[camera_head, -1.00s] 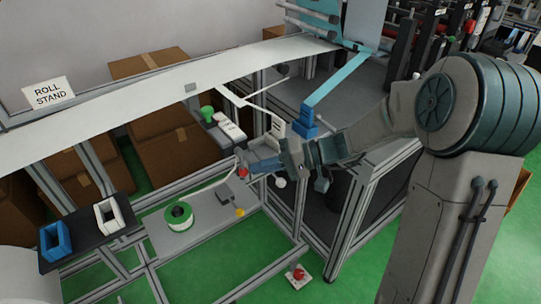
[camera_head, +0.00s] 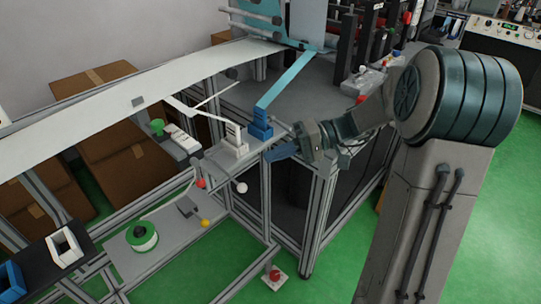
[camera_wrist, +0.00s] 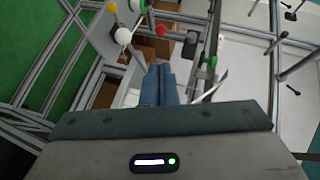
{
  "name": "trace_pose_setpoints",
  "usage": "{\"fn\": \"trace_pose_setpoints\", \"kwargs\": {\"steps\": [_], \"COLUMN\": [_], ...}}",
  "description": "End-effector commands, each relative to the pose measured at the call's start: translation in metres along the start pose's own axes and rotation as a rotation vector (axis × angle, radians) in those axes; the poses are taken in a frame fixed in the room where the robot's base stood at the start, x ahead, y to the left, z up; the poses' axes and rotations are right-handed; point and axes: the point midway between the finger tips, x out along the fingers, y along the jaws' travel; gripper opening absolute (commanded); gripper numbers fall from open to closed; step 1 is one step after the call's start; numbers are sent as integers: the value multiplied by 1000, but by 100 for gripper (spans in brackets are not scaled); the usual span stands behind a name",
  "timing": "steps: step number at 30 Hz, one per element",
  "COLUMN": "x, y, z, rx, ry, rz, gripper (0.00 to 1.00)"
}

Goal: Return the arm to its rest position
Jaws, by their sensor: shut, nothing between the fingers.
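My gripper (camera_head: 276,154) is at the end of my arm, in the middle of the head view, beside the front corner of the machine frame. Its blue fingers (camera_wrist: 158,84) show in the wrist view, pressed together with nothing between them. My arm reaches in from the right, with its forearm roughly level. The gripper is apart from the blue block (camera_head: 260,124) and the white block (camera_head: 235,140) on the small shelf behind it.
The metal frame (camera_head: 318,215) stands close under my arm. A white web (camera_head: 100,115) crosses at the left. A green-and-white roll (camera_head: 142,236) lies on a lower shelf. A red button box (camera_head: 274,277) is near the floor. Green floor (camera_head: 335,275) is open at the front.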

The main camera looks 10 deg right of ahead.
Motion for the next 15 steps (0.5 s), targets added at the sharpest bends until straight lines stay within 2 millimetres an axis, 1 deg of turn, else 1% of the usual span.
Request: {"fn": "trace_pose_setpoints", "kwargs": {"steps": [11, 14, 15], "x": [2, 6, 9], "y": [-2, -8, -12], "z": [2, 13, 21], "rx": [6, 33, 52], "ry": [-7, -42, -64], "rz": [13, 80, 125], "gripper": [0, 0, 0]}}
